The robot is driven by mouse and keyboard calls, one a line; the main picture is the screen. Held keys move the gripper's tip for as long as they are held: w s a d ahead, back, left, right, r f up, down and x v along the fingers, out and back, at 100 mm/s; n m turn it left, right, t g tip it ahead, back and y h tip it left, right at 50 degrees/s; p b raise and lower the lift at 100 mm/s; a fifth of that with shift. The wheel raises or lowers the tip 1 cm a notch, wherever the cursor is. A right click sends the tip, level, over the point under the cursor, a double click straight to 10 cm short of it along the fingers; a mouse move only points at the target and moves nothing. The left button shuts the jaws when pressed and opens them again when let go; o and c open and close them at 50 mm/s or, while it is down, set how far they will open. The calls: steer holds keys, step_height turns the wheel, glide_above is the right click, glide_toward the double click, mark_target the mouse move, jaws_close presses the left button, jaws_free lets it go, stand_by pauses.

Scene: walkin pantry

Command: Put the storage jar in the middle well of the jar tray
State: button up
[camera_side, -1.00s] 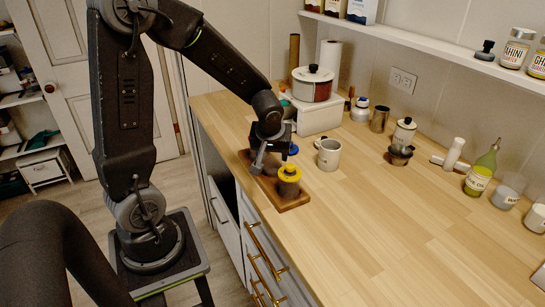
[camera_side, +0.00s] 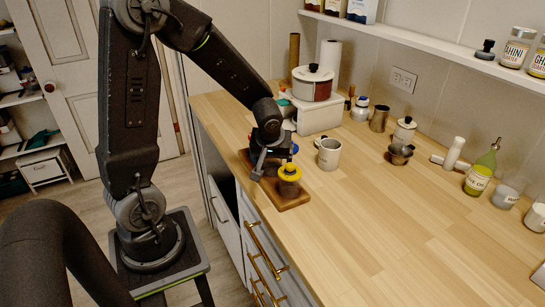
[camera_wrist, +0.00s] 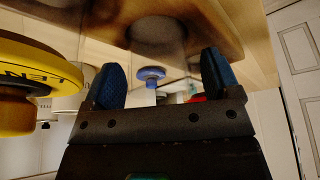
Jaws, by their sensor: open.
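A jar with a yellow lid (camera_side: 289,173) stands at the near end of the wooden tray (camera_side: 292,204). In the wrist view its lettered yellow lid (camera_wrist: 35,85) is large at the left edge, outside my fingers. A blue-lidded item (camera_side: 294,149) shows behind my gripper; a blue disc (camera_wrist: 150,73) appears farther off, between the fingers in the wrist view. My gripper (camera_side: 266,162) is low over the tray, beside the yellow-lidded jar. Its two blue-padded fingers (camera_wrist: 163,80) are apart, with nothing held between them. The middle well is hidden by my gripper in the side view.
A grey-white mug (camera_side: 329,154) stands close to the tray's right. Metal cups and jars line the wall.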

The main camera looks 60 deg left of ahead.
steer(key=shift+r, duration=0.1)
steer(key=shift+r, duration=0.3)
steer(key=v, duration=1)
steer(key=s+d+r+m+t+h, duration=0.2)
steer(key=s+d+r+m, duration=0.4)
steer(key=s+d+m, duration=0.4)
steer(key=shift+s+d+m+t+h, duration=0.45)
steer(key=shift+d+h, duration=0.45)
steer(key=shift+d, duration=0.25)
